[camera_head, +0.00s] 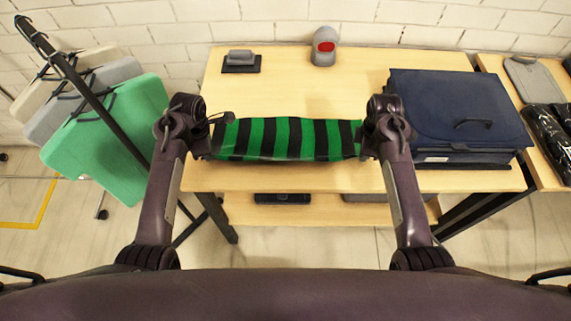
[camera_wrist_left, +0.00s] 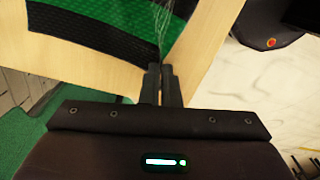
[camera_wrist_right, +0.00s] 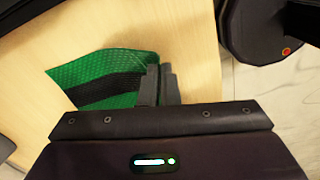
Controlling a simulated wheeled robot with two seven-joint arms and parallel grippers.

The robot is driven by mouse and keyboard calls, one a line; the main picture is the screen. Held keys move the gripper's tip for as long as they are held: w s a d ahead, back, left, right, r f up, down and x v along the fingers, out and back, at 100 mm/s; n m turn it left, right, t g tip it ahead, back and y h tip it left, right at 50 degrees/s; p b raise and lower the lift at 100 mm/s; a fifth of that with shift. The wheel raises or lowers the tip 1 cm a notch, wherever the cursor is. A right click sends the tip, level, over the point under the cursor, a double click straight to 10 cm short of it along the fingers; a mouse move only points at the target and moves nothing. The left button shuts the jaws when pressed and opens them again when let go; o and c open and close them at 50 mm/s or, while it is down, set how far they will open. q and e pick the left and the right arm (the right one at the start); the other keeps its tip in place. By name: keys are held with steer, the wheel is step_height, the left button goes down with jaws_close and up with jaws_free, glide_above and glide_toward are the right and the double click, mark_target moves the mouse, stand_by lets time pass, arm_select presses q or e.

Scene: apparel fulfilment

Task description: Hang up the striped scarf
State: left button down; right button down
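The green and black striped scarf (camera_head: 285,139) is stretched out sideways at the front of the wooden table, between my two grippers. My left gripper (camera_head: 211,150) is at its left end; in the left wrist view the fingers (camera_wrist_left: 161,84) are close together on thin fringe at the scarf's (camera_wrist_left: 95,28) corner. My right gripper (camera_head: 364,148) is at the right end; in the right wrist view the fingers (camera_wrist_right: 158,84) are closed on the scarf's edge (camera_wrist_right: 105,75). The black rack (camera_head: 92,98) stands at the left, with green, grey and beige garments hanging from it.
A navy box (camera_head: 455,100) fills the table's right side. A grey device with a red face (camera_head: 324,46) and a small grey item on a black pad (camera_head: 240,61) stand at the back. The table's (camera_head: 300,92) middle is clear. Black packages (camera_head: 548,130) lie on another table at the right.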

steer(key=shift+r, duration=0.1)
